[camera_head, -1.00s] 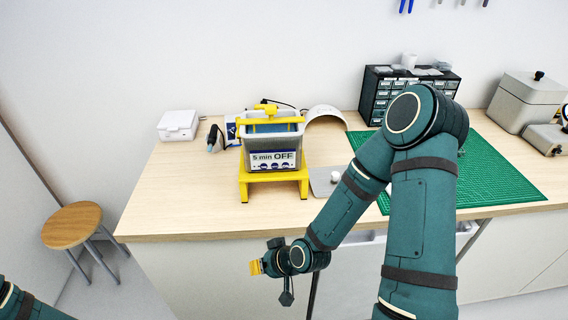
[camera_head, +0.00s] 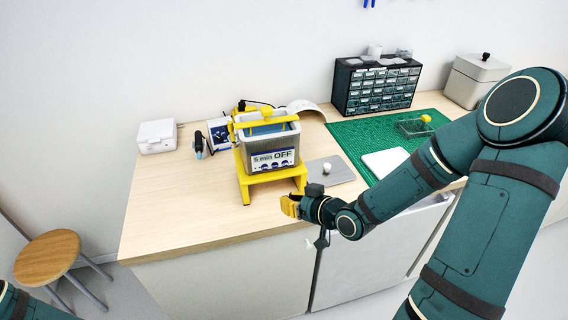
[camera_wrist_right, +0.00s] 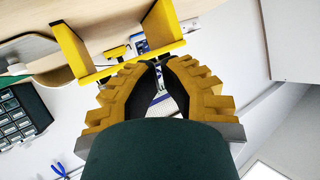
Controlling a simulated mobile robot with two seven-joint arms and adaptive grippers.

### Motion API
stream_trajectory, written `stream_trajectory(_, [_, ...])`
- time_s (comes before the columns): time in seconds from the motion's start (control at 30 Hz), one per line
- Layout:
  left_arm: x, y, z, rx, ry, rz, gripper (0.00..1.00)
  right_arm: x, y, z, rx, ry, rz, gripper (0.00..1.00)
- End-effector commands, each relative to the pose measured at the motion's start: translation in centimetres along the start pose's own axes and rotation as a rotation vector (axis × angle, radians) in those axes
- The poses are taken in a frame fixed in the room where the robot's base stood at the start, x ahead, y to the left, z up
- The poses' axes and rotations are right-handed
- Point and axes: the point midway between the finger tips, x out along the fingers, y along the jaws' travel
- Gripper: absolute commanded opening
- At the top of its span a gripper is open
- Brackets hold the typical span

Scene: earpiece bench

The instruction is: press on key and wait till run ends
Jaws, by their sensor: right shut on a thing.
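The ultrasonic cleaner (camera_head: 250,152) is a grey tank on a yellow stand (camera_head: 246,184). Its front panel (camera_head: 273,160) reads "5 min OFF" above a row of blue keys, too small to tell apart. My right gripper (camera_head: 288,206) is in front of and below the panel near the bench's front edge, apart from the keys. In the right wrist view its yellow fingers (camera_wrist_right: 158,64) are closed together at the tips; what they hold cannot be made out. The yellow stand (camera_wrist_right: 88,76) shows beyond them. Only a bit of my left arm shows; its gripper is out of view.
A grey plate (camera_head: 336,174) with a small white knob lies right of the stand. A green mat (camera_head: 362,140) carries a white tray (camera_head: 385,162) and a small clear box (camera_head: 414,127). A drawer cabinet (camera_head: 377,90) stands behind. The bench's left front (camera_head: 180,215) is clear.

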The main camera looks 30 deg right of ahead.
Motion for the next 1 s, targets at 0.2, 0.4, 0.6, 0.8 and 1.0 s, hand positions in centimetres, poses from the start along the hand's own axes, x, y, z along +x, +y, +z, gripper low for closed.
stream_trajectory(0.2, [-0.1,0.1,-0.1,0.0,0.001,0.0,0.47,-0.7,0.5,-0.9,-0.031,0.024,0.006,0.0])
stream_trajectory(0.4, [-0.1,0.1,-0.1,0.0,0.001,0.0,0.47,-0.7,0.5,-0.9,-0.032,0.026,0.005,0.0])
stream_trajectory(0.6, [-0.1,0.1,-0.1,0.0,0.001,0.0,0.47,-0.6,0.5,-0.9,-0.032,0.025,0.005,0.0])
stream_trajectory(0.8, [0.1,0.0,0.0,0.0,-0.001,0.0,0.47,0.5,1.1,-1.5,-0.031,0.026,0.005,0.0])
stream_trajectory(1.0, [0.5,-0.2,0.2,0.002,-0.005,0.001,0.47,2.6,2.2,-2.7,-0.031,0.026,0.005,0.0])
